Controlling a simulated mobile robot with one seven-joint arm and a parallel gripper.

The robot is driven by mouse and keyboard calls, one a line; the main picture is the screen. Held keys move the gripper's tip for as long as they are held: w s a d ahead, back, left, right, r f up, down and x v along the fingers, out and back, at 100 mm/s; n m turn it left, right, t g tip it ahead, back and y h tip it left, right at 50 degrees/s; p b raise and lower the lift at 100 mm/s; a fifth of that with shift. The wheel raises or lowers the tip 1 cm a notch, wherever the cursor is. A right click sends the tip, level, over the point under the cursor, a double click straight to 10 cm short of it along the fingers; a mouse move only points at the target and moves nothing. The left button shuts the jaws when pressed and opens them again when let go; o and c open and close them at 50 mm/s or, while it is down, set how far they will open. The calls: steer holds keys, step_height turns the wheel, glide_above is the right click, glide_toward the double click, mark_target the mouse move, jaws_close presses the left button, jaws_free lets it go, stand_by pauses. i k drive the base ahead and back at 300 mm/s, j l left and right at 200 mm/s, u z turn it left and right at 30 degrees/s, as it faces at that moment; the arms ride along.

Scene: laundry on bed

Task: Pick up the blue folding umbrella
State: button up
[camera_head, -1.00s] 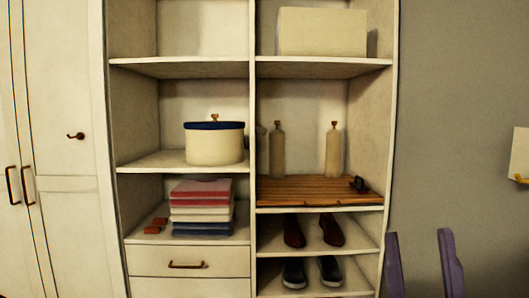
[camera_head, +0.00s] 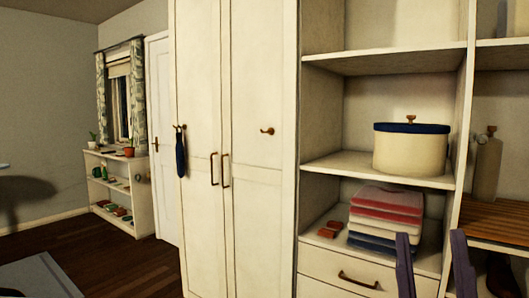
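A slim dark blue item (camera_head: 181,155), which looks like the folding umbrella, hangs from a hook on the left door of the white wardrobe (camera_head: 245,110). It is small in the picture, so its details are unclear. My gripper (camera_head: 430,236) shows as two purple fingers at the lower right. The fingers are spread apart with nothing between them. My gripper is well to the right of the blue item and apart from it.
Open shelves hold a round box with a blue lid (camera_head: 411,149) and a stack of folded cloths (camera_head: 386,216). A low bookcase (camera_head: 143,208) stands by the window at the far left. Wooden floor (camera_head: 125,268) lies open in front of the wardrobe.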

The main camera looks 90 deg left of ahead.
mark_target(180, 148)
steer(key=u, duration=3.25)
steer(key=i+j+z, duration=0.15)
steer(key=i+j, duration=0.25)
steer(key=i+j+z, duration=0.15)
steer(key=i+j, duration=0.25)
steer(key=i+j+z, duration=0.2)
steer(key=i+j, duration=0.2)
steer(key=j, duration=0.15)
steer(key=i+j+z, duration=0.15)
steer(key=i+j, duration=0.15)
steer(key=j, duration=0.25)
